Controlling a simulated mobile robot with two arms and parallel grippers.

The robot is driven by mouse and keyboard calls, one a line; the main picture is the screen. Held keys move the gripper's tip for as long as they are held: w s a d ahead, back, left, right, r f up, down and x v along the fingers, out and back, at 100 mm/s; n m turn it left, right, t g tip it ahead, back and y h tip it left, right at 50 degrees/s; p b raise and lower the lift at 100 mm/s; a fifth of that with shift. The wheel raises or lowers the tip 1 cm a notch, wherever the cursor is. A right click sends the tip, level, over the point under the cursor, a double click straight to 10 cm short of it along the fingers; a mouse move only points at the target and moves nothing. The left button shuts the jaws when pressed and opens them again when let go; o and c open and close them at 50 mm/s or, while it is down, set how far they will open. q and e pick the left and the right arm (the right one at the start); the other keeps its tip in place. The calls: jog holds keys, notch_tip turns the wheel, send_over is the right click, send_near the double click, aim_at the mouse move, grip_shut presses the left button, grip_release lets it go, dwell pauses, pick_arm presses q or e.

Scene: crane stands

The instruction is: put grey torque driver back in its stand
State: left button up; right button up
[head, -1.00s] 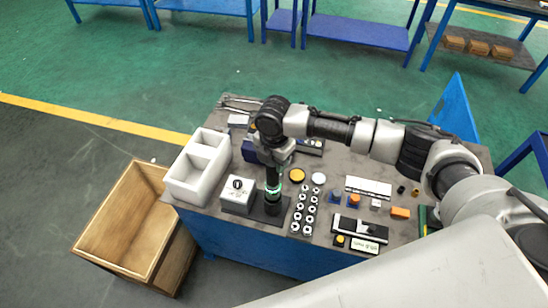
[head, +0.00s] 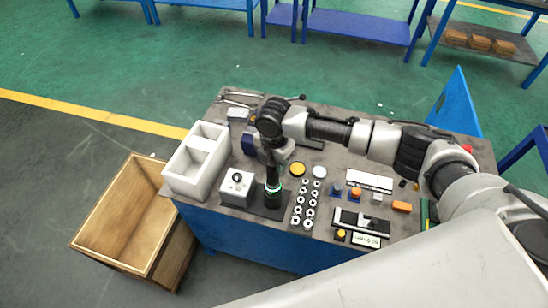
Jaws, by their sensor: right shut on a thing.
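My right gripper (head: 271,163) points straight down over the front left of the workbench. It is shut on a dark upright tool with a bright green ring, which I take to be the torque driver (head: 273,188). The driver's lower end is at a dark stand base (head: 257,210) on the bench. The arm and driver hide much of the stand, and I cannot tell whether the driver is fully seated. My left gripper is not in view.
A metal strip with several round nuts (head: 305,205) lies to the right. A wooden crate (head: 130,215) stands on the floor at left.

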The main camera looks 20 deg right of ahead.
jog(key=shift+w+f, duration=0.1)
jog(key=shift+f, duration=0.2)
jog(key=o, duration=1.2)
jog(key=shift+o, duration=0.7)
notch_tip(320, 180, up, 5)
jog(key=p, duration=0.5)
